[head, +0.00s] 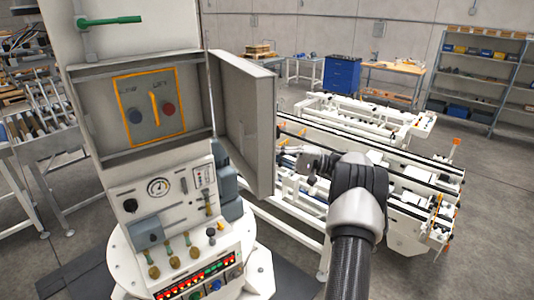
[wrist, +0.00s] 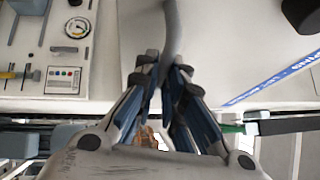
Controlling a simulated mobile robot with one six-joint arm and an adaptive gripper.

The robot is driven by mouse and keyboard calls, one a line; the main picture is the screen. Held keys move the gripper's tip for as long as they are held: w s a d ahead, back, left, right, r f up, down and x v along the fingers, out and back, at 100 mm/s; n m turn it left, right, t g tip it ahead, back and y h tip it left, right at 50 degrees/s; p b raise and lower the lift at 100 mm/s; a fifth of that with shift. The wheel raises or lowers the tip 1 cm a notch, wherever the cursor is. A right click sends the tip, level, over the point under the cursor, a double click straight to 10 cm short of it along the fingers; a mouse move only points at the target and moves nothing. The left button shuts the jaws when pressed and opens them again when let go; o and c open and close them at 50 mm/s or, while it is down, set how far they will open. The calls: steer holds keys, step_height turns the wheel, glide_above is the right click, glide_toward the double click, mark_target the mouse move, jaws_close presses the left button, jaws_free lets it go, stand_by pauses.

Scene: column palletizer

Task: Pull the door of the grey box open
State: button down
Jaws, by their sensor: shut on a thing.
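The grey box (head: 205,148) stands at the left of the head view, with its door (head: 240,125) swung well open to the right. Inside, a yellow-outlined panel (head: 150,106) carries a blue button, a red button and a yellow lever. In the wrist view my gripper (wrist: 162,72) is shut on the grey bar handle (wrist: 172,28) on the door's pale outer face (wrist: 225,45). In the head view the fingertips and handle are hidden behind the door's free edge.
Below the box, a control panel (head: 158,188) carries a gauge, knobs and levers. White conveyor frames (head: 372,130) stand behind and right of my arm.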

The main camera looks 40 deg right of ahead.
steer(key=c, duration=1.7)
jaws_free()
steer(key=shift+w, duration=0.1)
steer(key=v, duration=1.2)
steer(key=shift+r, duration=0.1)
